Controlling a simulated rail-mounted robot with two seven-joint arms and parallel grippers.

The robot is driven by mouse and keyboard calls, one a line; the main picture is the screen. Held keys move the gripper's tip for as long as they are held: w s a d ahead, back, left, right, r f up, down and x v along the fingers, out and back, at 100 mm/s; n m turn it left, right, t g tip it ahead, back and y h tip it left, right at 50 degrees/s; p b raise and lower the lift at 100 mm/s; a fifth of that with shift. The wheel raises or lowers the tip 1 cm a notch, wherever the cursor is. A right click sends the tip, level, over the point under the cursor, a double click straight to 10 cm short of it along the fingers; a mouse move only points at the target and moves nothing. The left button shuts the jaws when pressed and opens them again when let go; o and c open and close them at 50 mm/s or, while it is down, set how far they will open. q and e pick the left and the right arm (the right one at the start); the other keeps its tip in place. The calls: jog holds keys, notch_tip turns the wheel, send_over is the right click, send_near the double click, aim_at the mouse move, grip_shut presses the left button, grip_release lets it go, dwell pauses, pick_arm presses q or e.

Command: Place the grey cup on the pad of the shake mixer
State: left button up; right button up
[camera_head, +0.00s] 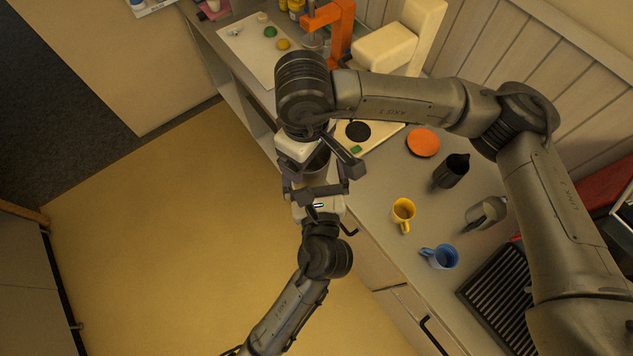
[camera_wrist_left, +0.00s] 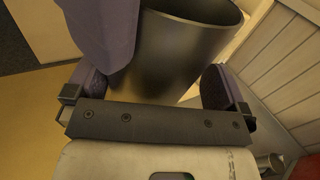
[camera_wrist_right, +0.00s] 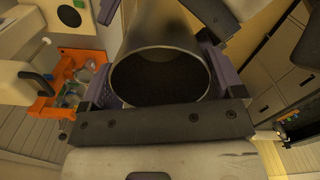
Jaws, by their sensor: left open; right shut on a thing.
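The grey cup (camera_head: 318,164) is held in the air beyond the counter's front edge, between my two grippers. My right gripper (camera_head: 324,157) is shut on the cup; the right wrist view shows its fingers on both sides of the cup (camera_wrist_right: 160,80), with the dark opening facing the camera. My left gripper (camera_head: 317,186) is open, its fingers on either side of the cup (camera_wrist_left: 180,55) in the left wrist view; contact there is unclear. The cream shake mixer (camera_head: 385,46) stands at the back, with a round black pad (camera_head: 357,131) on its base. My right arm hides part of it.
An orange disc (camera_head: 423,142), a dark pitcher (camera_head: 452,170), a metal pitcher (camera_head: 487,213), a yellow cup (camera_head: 403,210) and a blue cup (camera_head: 440,257) stand on the counter right of the pad. A black grate (camera_head: 497,297) lies at the right. An orange machine (camera_head: 341,28) stands at the back.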

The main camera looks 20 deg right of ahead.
pick_arm(q)
jog(key=shift+w+d, duration=0.15)
jog(key=shift+w, duration=0.1)
pick_arm(e)
jog(key=shift+s+a, duration=0.1)
jog(key=shift+a, duration=0.05)
pick_arm(q)
jog(key=shift+d+r, duration=0.15)
jog(key=c, duration=0.9)
pick_arm(e)
jog(key=shift+a, duration=0.15)
pick_arm(q)
jog(key=shift+o, duration=0.2)
pick_arm(e)
jog(key=o, duration=1.1)
